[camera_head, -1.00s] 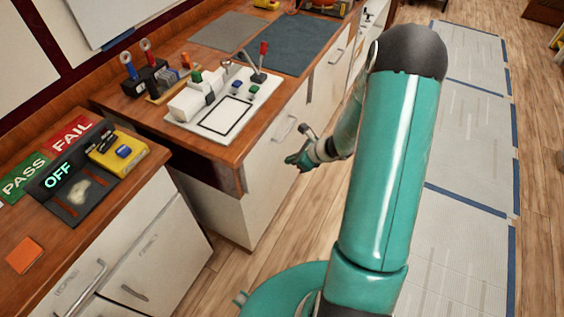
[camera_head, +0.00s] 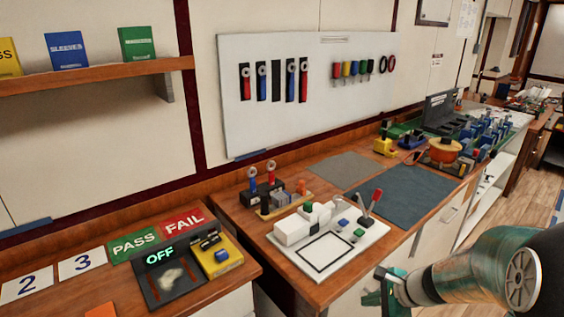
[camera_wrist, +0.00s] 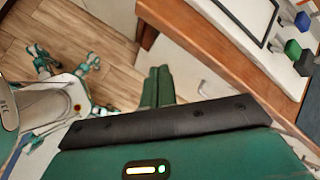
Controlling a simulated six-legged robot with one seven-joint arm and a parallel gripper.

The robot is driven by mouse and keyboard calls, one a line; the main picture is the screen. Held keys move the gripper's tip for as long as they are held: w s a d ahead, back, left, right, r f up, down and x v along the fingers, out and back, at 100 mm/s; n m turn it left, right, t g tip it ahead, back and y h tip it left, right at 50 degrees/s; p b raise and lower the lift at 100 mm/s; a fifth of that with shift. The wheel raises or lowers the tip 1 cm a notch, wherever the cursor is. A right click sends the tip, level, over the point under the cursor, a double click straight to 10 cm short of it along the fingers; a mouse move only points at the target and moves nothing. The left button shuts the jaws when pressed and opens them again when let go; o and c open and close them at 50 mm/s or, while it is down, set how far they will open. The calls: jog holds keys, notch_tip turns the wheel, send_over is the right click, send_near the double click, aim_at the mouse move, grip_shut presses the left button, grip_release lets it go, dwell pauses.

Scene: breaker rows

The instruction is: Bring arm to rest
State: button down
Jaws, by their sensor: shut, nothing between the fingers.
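My arm (camera_head: 470,268) is at the lower right of the head view, in teal and black. My gripper (camera_head: 384,285) shows at its left end, low in front of the bench and partly cut off by the picture's bottom edge. In the wrist view, my gripper's two green fingers (camera_wrist: 158,82) lie side by side, shut, with nothing held. They are apart from the bench and point over the floor beside the bench's wooden edge (camera_wrist: 178,27).
The bench holds a white panel (camera_head: 335,262) with levers and buttons, and a dark blue mat (camera_head: 415,195). A yellow device (camera_head: 218,257) sits by the OFF display (camera_head: 160,255). Open floor (camera_wrist: 90,25) and my legs show in the wrist view.

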jog(key=s+a+r+n+h, duration=0.3)
jog(key=s+r+n, duration=0.5)
jog(key=r+n, duration=0.1)
jog(key=s+a+r+n+h, duration=0.2)
jog(key=s+a+r+n, duration=0.1)
jog(key=s+r+n, duration=0.6)
jog(key=shift+s+a+n+h, duration=0.2)
jog(key=shift+a+n+h, duration=0.1)
jog(key=shift+h, duration=0.1)
jog(key=shift+r, duration=0.1)
dwell(0.6)
